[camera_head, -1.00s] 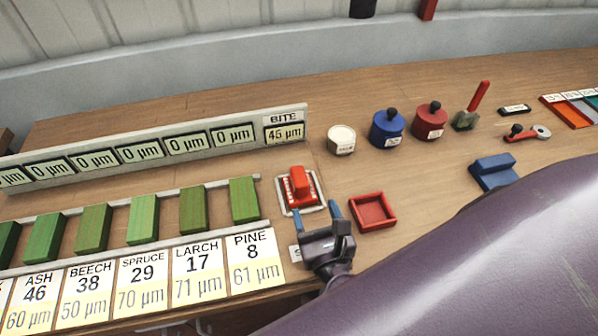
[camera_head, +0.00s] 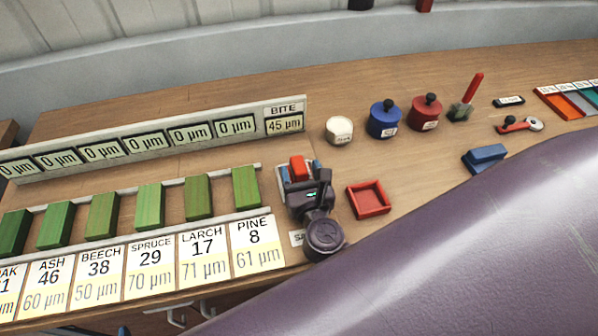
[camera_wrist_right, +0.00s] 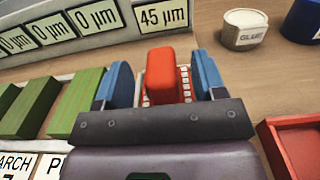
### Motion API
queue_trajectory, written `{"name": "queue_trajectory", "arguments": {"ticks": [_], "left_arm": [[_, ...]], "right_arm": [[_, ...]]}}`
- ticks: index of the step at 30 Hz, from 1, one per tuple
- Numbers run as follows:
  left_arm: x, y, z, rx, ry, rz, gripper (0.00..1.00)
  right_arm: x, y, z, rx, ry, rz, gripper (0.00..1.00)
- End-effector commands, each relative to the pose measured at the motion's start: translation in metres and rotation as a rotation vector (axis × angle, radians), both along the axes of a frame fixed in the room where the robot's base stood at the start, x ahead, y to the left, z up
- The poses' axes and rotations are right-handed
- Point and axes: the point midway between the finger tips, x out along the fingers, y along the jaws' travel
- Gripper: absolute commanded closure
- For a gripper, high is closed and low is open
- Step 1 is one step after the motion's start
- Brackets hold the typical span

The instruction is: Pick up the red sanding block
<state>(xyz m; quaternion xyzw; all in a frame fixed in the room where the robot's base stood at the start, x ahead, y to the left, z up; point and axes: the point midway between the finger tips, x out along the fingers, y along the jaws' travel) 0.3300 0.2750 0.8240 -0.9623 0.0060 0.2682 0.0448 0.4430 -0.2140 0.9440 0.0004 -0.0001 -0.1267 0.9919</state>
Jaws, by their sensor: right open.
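The red sanding block (camera_head: 298,167) sits on a small white-edged tray (camera_head: 281,183) on the wooden bench, right of the green blocks. My right gripper (camera_head: 301,171) is open, with its blue fingertips on either side of the block. In the right wrist view the red block (camera_wrist_right: 162,75) stands between the two blue fingers (camera_wrist_right: 160,82), with a gap visible on each side. The gripper hides the block's lower near part and most of the tray. My left gripper is not in view.
An empty red tray (camera_head: 368,199) lies close to the right of my right gripper. A row of green blocks (camera_head: 197,198) stands to the left, behind labelled cards (camera_head: 257,246). A white pot (camera_head: 339,130), a blue pot (camera_head: 384,120) and a red pot (camera_head: 426,113) stand further back.

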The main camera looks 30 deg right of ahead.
Motion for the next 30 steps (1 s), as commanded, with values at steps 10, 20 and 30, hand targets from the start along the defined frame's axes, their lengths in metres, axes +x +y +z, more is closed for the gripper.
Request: {"name": "queue_trajectory", "arguments": {"ticks": [10, 20, 30], "left_arm": [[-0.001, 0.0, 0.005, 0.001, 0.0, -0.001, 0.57], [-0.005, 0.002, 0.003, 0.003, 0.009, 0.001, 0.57], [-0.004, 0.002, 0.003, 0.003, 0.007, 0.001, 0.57]], "right_arm": [[0.023, -0.006, 0.0, -0.001, 0.0, 0.0, 0.36], [0.023, -0.006, 0.0, -0.001, 0.0, 0.0, 0.62], [0.023, -0.006, 0.0, -0.001, 0.0, 0.0, 0.93]]}}
